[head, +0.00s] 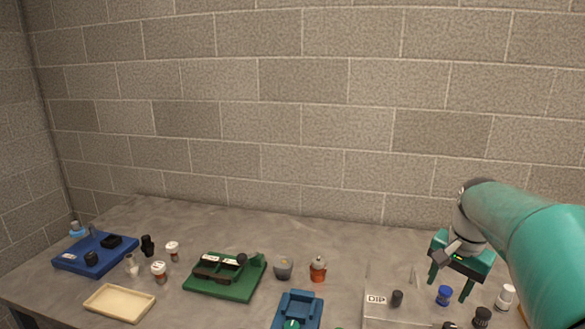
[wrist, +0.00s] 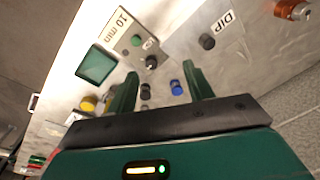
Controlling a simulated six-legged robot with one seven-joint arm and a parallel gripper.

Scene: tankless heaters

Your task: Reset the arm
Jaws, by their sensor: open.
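My gripper (head: 449,288) is at the right of the head view, at the end of my teal arm. It hangs with its fingers downward over a grey control panel (head: 376,313). In the wrist view, its two green fingers (wrist: 160,74) stand apart with nothing held between them. Past the fingertips lie a blue knob (wrist: 176,87) and a black knob (wrist: 151,62) on the panel. I cannot tell how far the fingertips are from the panel.
The panel carries a DIP label (head: 376,299) and a green screen (wrist: 96,65). A white-capped bottle (head: 506,296) stands at right. Left are a green fixture (head: 226,288), blue tray (head: 75,262), cream tray (head: 119,303) and small bottles. A block wall (head: 300,120) stands behind the table.

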